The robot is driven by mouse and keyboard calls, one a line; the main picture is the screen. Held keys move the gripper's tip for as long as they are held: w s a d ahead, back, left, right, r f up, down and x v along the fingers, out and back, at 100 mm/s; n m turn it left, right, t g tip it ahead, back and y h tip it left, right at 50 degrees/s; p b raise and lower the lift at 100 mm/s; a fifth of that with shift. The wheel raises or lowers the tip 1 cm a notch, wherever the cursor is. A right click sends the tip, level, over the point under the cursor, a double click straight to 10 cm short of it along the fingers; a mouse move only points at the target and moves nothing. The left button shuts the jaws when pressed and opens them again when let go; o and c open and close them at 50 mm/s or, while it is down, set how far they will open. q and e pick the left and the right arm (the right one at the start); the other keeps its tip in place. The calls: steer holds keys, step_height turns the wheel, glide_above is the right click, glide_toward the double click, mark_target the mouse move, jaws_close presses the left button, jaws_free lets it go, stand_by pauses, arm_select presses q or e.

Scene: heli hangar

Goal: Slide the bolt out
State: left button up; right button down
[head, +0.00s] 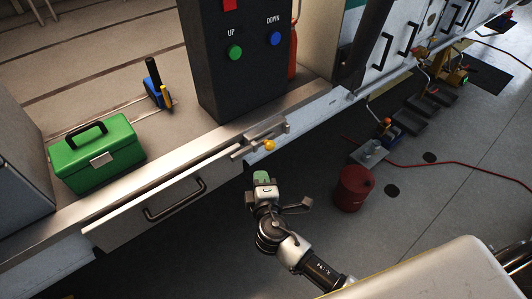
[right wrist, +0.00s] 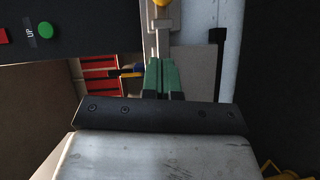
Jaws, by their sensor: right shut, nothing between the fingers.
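The bolt (head: 264,132) is a grey metal slide on the edge of the bench, with a yellow knob (head: 269,145) on its near side. In the right wrist view the bolt (right wrist: 163,40) runs upward beyond the fingertips, and the yellow knob (right wrist: 162,3) is cut by the top edge. My right gripper (head: 262,178) has green fingers and is just below the knob in the head view, apart from it. Its fingers (right wrist: 162,78) are together and empty. My left gripper is in neither view.
A drawer front (head: 120,229) with a black handle is left of the bolt. A dark control box (head: 228,80) with green and blue buttons stands behind it. A green toolbox (head: 97,155) sits at left. A red can (head: 354,188) stands on the floor at right.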

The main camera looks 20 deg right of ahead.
glide_toward(264, 144)
steer(key=w+a, duration=0.3)
steer(key=d, duration=0.1)
steer(key=w+d+p, duration=0.1)
steer(key=d, duration=0.1)
steer(key=shift+w+f+p, duration=0.2)
steer(key=shift+w+p, duration=0.1)
steer(key=shift+p, duration=0.1)
steer(key=shift+w+d+f, duration=0.1)
steer(key=shift+w+d, duration=0.1)
steer(key=shift+d, duration=0.1)
steer(key=w+d+b, duration=0.2)
steer(key=d, duration=0.3)
steer(key=shift+d, duration=0.35)
